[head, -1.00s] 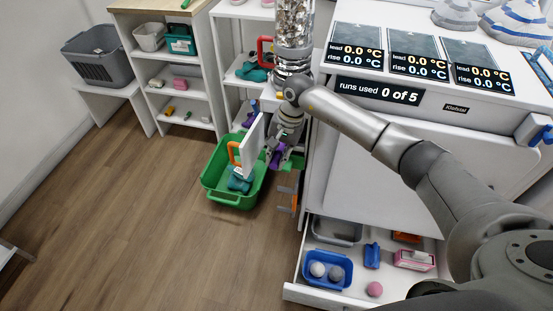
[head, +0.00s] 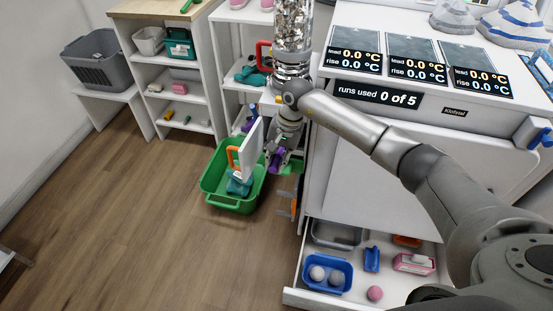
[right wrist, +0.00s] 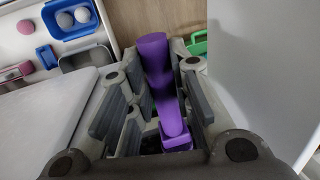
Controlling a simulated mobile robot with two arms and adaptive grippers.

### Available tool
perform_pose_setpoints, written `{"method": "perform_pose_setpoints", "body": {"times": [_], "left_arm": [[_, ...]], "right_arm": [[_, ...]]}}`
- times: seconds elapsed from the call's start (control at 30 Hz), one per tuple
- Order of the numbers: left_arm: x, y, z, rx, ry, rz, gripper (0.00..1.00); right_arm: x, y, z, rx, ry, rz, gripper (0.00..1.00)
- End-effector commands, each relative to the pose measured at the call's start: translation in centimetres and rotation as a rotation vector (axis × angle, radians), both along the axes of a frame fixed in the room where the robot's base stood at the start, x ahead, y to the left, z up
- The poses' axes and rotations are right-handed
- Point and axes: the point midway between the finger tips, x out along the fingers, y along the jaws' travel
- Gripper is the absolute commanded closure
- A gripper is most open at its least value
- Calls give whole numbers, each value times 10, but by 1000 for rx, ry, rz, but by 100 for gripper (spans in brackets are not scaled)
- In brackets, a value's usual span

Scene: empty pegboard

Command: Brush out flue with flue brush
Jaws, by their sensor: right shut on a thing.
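My right gripper (head: 281,150) hangs beside the white cabinet, over the right side of a green tub. It is shut on a purple object (right wrist: 160,85), which lies between the finger pads in the right wrist view. The purple object is long, with a rounded end and a blockier base. In the head view only a small part of it (head: 276,162) shows. I cannot tell whether it is the flue brush, and I cannot make out a flue opening. My left gripper is not in view.
The green tub (head: 232,203) on the floor has a white panel (head: 251,150) standing upright, close to my gripper. An open drawer (head: 345,301) holds a blue bin (head: 307,284) and other items. Shelves (head: 185,100) stand behind. The wooden floor at left is clear.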

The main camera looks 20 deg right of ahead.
Motion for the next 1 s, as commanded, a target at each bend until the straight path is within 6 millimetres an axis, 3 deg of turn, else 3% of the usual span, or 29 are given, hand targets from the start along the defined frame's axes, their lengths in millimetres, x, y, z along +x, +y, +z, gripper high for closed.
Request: {"method": "perform_pose_setpoints", "body": {"times": [0.67,1.0], "left_arm": [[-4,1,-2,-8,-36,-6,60],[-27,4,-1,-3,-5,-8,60]], "right_arm": [[-20,14,0,-1,0,1,100],[-36,25,0,0,1,2,100]]}}
